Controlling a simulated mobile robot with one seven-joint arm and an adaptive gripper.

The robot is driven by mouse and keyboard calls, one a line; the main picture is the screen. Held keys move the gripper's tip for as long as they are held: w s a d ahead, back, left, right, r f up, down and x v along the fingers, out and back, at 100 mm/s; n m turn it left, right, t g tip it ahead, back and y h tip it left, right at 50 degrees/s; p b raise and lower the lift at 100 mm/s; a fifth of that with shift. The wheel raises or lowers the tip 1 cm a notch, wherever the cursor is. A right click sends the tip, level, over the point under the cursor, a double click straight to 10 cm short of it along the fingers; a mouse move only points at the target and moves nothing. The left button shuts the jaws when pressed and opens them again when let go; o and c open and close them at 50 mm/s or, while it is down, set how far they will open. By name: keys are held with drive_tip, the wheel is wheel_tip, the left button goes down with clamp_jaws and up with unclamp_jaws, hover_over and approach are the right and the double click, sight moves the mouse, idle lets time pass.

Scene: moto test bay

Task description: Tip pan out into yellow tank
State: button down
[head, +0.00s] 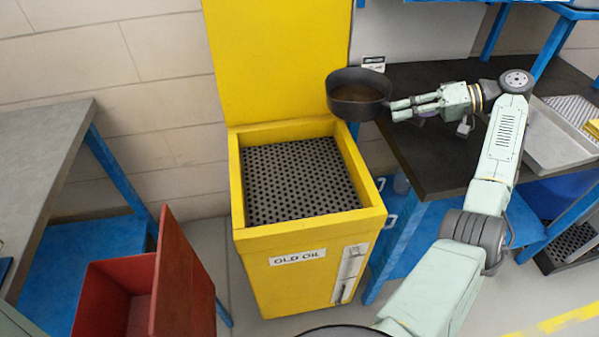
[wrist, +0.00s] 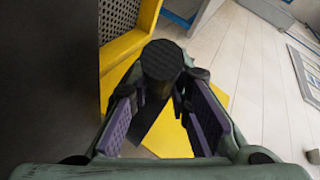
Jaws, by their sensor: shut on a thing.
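A dark round pan (head: 358,96) with brown liquid in it is held up, roughly level, near the back right corner of the yellow tank (head: 376,207). The tank is labelled OLD OIL and has a dark perforated grate (head: 295,180) inside its rim. My gripper (head: 400,108) is at the pan's right side and shut on it. In the wrist view, my gripper's purple-padded fingers (wrist: 165,108) flank a dark round-ended piece (wrist: 162,62), seemingly the pan's handle. The tank's yellow edge and grate (wrist: 113,18) show at upper left there.
A dark-topped bench (head: 435,160) with a metal tray (head: 555,142) stands to the right of the tank. A red bin (head: 115,300) with a raised lid is at lower left, by a grey bench (head: 40,150). The tank's tall yellow back panel (head: 275,60) rises behind its opening.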

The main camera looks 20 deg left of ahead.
drive_tip(key=shift+r, duration=0.15)
drive_tip(key=shift+s, duration=0.15)
drive_tip(key=s+f+t, duration=0.1)
drive_tip(key=s+a+f+n+t+h, duration=0.1)
drive_tip(key=shift+s+f+n, duration=0.1)
drive_tip(key=shift+s+n, duration=0.2)
idle(0.4)
drive_tip(key=shift+s+a+f+n+t+h+b, duration=0.3)
drive_tip(key=shift+s+a+f+t+h+b, duration=0.1)
drive_tip(key=shift+s+f+h, duration=0.2)
idle(0.9)
drive_tip(key=shift+s+a+f+t+b, duration=0.15)
drive_tip(key=shift+s+f+t+b, duration=0.3)
drive_tip(key=shift+b, duration=0.7)
drive_tip(key=shift+s+a+f+n+t+h+b, duration=0.2)
drive_tip(key=shift+s+f+b, duration=0.25)
drive_tip(key=shift+b, duration=0.5)
drive_tip(key=shift+s+a+f+n+t+h+b, duration=0.1)
drive_tip(key=shift+s+f+n+h+b, duration=0.1)
drive_tip(key=shift+f+b, duration=0.55)
drive_tip(key=shift+s+a+f+n+t+h+b, duration=0.15)
drive_tip(key=shift+s+f+n+b, duration=0.15)
drive_tip(key=shift+b, duration=0.85)
drive_tip(key=shift+s+a+f+t+h+b, duration=0.15)
drive_tip(key=shift+s+t+h+b, duration=0.15)
drive_tip(key=shift+b, duration=0.55)
drive_tip(key=shift+s+a+r+t+h+b, duration=0.1)
drive_tip(key=shift+s+a+t+b, duration=0.2)
drive_tip(key=shift+b, duration=0.55)
